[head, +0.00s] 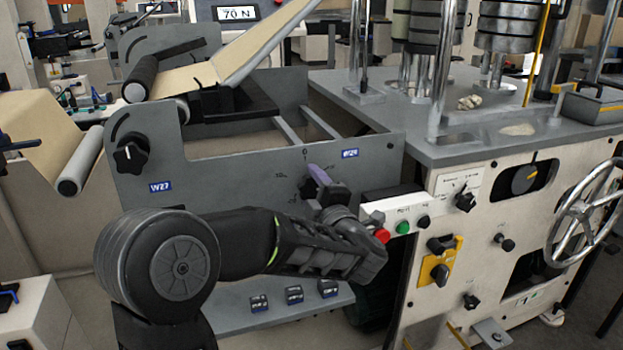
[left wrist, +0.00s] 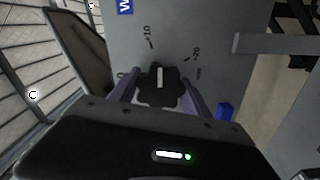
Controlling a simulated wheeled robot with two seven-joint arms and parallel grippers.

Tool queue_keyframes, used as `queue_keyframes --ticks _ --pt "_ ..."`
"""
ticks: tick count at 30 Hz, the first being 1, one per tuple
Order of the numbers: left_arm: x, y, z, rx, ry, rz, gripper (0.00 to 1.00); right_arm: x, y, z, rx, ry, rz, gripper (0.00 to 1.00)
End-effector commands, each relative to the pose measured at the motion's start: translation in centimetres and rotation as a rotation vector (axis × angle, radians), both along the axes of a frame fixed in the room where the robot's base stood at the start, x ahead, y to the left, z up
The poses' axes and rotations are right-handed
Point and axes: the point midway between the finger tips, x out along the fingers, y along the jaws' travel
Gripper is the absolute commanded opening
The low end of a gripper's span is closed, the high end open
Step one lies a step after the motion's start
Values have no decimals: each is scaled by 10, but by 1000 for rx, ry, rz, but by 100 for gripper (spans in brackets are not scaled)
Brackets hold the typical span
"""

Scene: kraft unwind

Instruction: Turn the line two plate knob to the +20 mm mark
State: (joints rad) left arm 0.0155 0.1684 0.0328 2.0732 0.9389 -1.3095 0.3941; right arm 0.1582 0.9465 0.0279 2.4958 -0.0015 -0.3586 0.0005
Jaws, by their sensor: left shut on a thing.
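A black lobed knob (left wrist: 158,86) with a white pointer line sits on a grey side plate (head: 230,165). My left gripper (left wrist: 159,90) is shut on this knob, one purple finger on either side. In the left wrist view the pointer points nearly straight up the picture, between the mark that reads 10 and the mark that reads 20; the signs are hard to read. In the head view my left gripper (head: 322,188) reaches the plate's right part and partly hides the knob (head: 308,187). My right gripper is not in view.
Another black knob (head: 131,155) sits at the plate's left, above a W27 label (head: 160,186). Close right of my gripper is a button box (head: 395,213) with a red button (head: 382,235) and a green one. A handwheel (head: 583,214) is further right.

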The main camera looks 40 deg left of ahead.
Motion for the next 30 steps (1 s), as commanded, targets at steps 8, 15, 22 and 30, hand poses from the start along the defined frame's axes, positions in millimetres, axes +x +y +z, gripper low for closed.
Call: queue_keyframes --ticks 8,15,22,30 --pt "0 -1 3 150 221 -3 14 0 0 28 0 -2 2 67" --pt "0 -1 3 279 408 -3 14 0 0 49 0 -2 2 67" --pt "0 -1 2 402 587 -4 14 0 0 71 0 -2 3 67" --pt "0 -1 1 522 755 -3 14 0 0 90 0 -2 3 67"
